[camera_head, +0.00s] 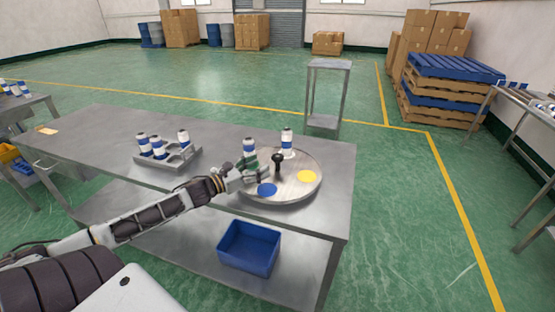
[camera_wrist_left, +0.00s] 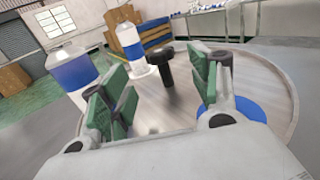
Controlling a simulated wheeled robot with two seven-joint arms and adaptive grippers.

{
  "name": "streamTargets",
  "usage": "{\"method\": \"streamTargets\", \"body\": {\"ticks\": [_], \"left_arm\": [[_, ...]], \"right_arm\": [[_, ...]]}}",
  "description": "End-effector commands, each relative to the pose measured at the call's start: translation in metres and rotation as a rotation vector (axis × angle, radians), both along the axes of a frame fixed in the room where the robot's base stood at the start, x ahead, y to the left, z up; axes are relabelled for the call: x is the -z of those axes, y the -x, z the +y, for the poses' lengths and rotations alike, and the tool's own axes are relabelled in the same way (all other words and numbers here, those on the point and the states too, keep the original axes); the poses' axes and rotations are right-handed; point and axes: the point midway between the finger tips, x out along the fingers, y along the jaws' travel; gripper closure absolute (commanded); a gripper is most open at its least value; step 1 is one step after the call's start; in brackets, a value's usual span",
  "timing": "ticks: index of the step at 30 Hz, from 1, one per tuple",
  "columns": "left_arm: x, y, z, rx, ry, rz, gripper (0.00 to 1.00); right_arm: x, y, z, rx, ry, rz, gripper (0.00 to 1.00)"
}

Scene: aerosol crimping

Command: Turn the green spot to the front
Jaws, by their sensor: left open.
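A round, light turntable (camera_head: 297,187) lies on the steel table. A black knob (camera_head: 278,160) stands near its middle, also seen between my fingers in the left wrist view (camera_wrist_left: 167,72). A blue spot (camera_head: 267,190) is at its near side and a yellow spot (camera_head: 307,177) at its right. A white can with a blue band (camera_head: 287,141) stands upright at its back. Another such can (camera_head: 249,146) stands behind my gripper. I cannot make out a green spot. My left gripper (camera_head: 258,174) is open and empty over the turntable's left part, its green-padded fingers spread.
A grey rack (camera_head: 182,160) with several blue-banded cans stands left on the steel table (camera_head: 95,125). A blue bin (camera_head: 249,247) sits on the lower shelf. A small metal stand (camera_head: 329,68) is behind the table. The table's far left is mostly clear.

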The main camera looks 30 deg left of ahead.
Motion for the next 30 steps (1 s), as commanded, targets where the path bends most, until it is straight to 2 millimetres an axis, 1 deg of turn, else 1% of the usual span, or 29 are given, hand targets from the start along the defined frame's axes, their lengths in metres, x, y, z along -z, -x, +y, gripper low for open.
{"method": "streamTargets", "body": {"ticks": [6, 10, 30], "left_arm": [[0.000, -0.011, -0.004, 0.001, -0.002, -0.002, 0.38], [-0.001, -0.017, -0.006, 0.001, 0.000, -0.002, 0.38], [0.000, -0.045, -0.016, 0.000, -0.001, -0.001, 0.38]], "right_arm": [[0.002, 0.008, 0.011, 0.003, -0.012, 0.008, 0.60], [0.002, 0.006, 0.020, 0.005, -0.023, 0.004, 0.60], [0.001, -0.015, 0.017, 0.004, -0.017, -0.014, 0.60]]}}
